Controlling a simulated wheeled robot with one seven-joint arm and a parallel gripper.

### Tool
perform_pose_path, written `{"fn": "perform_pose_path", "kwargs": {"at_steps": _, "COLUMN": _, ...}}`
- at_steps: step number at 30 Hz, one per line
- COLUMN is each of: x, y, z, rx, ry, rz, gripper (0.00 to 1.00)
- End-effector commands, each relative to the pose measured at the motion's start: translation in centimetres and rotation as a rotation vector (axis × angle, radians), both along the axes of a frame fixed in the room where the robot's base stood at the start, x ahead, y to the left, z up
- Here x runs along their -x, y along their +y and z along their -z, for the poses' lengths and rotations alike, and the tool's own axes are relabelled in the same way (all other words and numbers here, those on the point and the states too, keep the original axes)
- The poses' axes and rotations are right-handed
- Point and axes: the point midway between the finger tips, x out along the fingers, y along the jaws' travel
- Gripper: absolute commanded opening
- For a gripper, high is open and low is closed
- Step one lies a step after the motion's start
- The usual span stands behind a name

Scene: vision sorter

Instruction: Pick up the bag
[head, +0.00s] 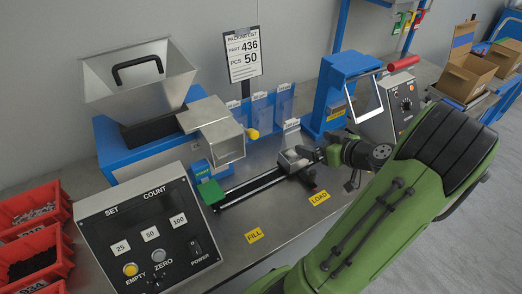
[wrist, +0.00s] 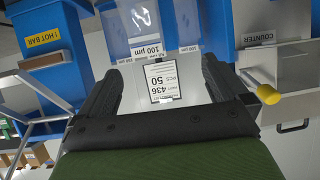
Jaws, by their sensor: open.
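Clear, bluish plastic bags hang in a row of holders behind the steel bench, with one bag (head: 284,103) at the right of the row. In the wrist view a clear bag (wrist: 143,18) shows at the top, above a "100 µm" label, beyond the fingertips. My gripper (head: 318,156) is over the bench near the far end of the rail, in front of the bag row. In the wrist view my gripper (wrist: 162,70) has its dark fingers wide apart, with no bag visibly held. My arm hides part of the bench.
A packing list (head: 243,54) stands behind the bags. A blue sealer (head: 345,85) is right of them, and a counter hopper (head: 137,80) is left. A rail carriage (head: 294,160) is close to my gripper. A control box (head: 150,240) and red bins (head: 35,235) stand front left.

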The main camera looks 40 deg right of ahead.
Motion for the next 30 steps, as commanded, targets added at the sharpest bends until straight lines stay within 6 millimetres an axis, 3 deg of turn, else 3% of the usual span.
{"fn": "perform_pose_path", "kwargs": {"at_steps": 2, "x": 1.8, "y": -1.8, "z": 0.5, "rx": 0.018, "ry": -0.049, "rz": 0.054, "gripper": 1.00}}
{"fn": "perform_pose_path", "kwargs": {"at_steps": 5, "x": 1.7, "y": -2.5, "z": 0.7, "rx": 0.031, "ry": -0.068, "rz": 0.067, "gripper": 1.00}}
{"fn": "perform_pose_path", "kwargs": {"at_steps": 15, "x": -5.7, "y": -4.0, "z": 3.7, "rx": 0.029, "ry": -0.066, "rz": 0.061, "gripper": 1.00}}
{"fn": "perform_pose_path", "kwargs": {"at_steps": 30, "x": -11.9, "y": -5.8, "z": 6.3, "rx": 0.029, "ry": -0.063, "rz": 0.066, "gripper": 1.00}}
